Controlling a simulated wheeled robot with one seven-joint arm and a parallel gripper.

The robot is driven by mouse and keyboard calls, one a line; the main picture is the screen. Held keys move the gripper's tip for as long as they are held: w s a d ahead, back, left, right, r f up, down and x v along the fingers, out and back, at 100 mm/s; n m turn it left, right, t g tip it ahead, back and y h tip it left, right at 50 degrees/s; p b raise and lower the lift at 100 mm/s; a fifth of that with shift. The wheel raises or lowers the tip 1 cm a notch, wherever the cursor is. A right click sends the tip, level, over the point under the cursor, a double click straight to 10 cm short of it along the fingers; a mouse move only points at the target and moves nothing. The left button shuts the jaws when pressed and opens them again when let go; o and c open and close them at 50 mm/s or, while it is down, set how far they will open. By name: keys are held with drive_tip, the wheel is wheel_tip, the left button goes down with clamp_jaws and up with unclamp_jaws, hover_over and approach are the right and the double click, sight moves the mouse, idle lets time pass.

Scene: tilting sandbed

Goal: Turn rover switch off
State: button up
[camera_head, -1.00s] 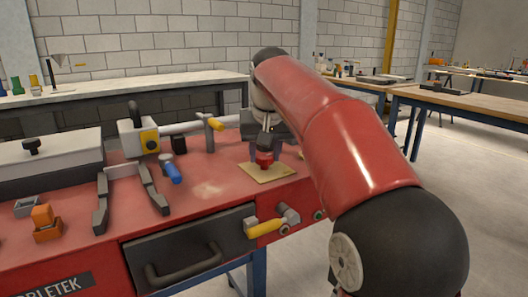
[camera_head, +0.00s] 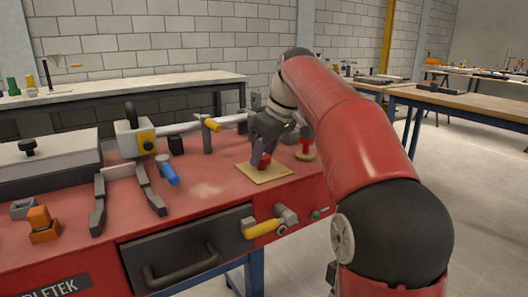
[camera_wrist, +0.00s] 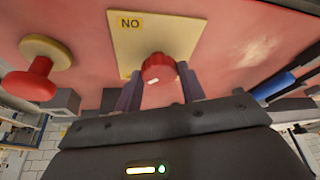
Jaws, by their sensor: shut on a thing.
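The rover switch is a red rotary knob (camera_head: 264,161) on a square yellow plate (camera_head: 265,174) at the right of the red bench top. In the wrist view the knob (camera_wrist: 157,67) has a small white mark on its edge, and the plate (camera_wrist: 184,28) carries letters that read "NO" in this view. My gripper (camera_head: 263,156) is tilted over the plate, with its fingers down at the knob. In the wrist view the fingers of my gripper (camera_wrist: 160,80) stand on either side of the knob, shut on it. The fingers partly hide the knob in the head view.
A red mushroom button (camera_head: 306,148) on a yellow base stands just right of my gripper. A grey post with a yellow handle (camera_head: 211,124) and a grey pipe are close on the left. Pliers-like arms, a blue-handled tool (camera_head: 168,174) and a drawer (camera_head: 190,248) lie farther left and in front.

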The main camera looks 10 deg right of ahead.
idle(0.4)
drive_tip(key=o, duration=1)
drive_tip(key=shift+c, duration=0.2)
drive_tip(key=v, duration=0.7)
drive_tip(key=shift+d+r, duration=0.15)
drive_tip(key=shift+r, duration=0.15)
drive_tip(key=shift+s, duration=0.15)
